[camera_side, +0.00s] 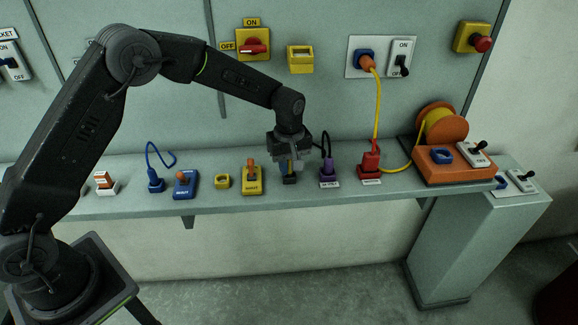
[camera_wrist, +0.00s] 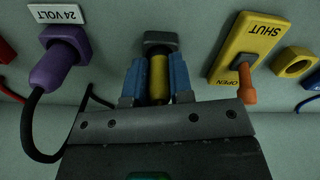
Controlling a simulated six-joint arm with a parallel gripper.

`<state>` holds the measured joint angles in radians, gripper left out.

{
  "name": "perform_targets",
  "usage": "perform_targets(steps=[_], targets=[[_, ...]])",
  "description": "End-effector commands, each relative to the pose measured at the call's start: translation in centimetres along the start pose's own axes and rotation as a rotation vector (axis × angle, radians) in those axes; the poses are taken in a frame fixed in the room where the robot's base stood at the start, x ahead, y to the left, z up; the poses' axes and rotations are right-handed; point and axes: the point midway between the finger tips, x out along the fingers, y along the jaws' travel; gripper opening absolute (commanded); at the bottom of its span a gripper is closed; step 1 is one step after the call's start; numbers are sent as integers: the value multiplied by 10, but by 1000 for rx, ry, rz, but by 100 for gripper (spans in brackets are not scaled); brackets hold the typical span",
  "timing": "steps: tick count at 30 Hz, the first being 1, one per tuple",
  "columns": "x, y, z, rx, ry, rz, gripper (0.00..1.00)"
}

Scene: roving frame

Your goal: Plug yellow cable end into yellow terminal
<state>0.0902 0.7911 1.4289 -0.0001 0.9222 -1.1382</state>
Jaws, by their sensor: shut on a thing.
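My gripper (camera_side: 289,170) points down at the shelf and is shut on a yellow cylindrical cable end (camera_wrist: 158,78). In the wrist view its blue fingers flank the yellow body, and a dark square block (camera_wrist: 160,42) sits at its tip. In the side view this dark block (camera_side: 289,180) is at the shelf surface; I cannot tell whether the end is seated in it. A yellow ring-shaped terminal (camera_side: 222,181) lies on the shelf to the left, and shows at the right in the wrist view (camera_wrist: 296,62). A yellow square socket (camera_side: 300,59) is on the wall above.
A yellow lever switch (camera_side: 252,180) stands just left of my gripper. A purple plug (camera_side: 328,172) with a black cord is close on the right, then a red plug (camera_side: 369,162) on a yellow cable. An orange reel unit (camera_side: 452,160) stands at the shelf's right.

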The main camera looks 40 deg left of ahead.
Motion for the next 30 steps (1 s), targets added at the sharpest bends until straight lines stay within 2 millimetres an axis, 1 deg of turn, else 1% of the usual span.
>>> perform_targets(steps=[24, 30], targets=[[-32, 0, 0, 0, 1, 2, 0], [-38, 0, 0, 0, 1, 1, 0]])
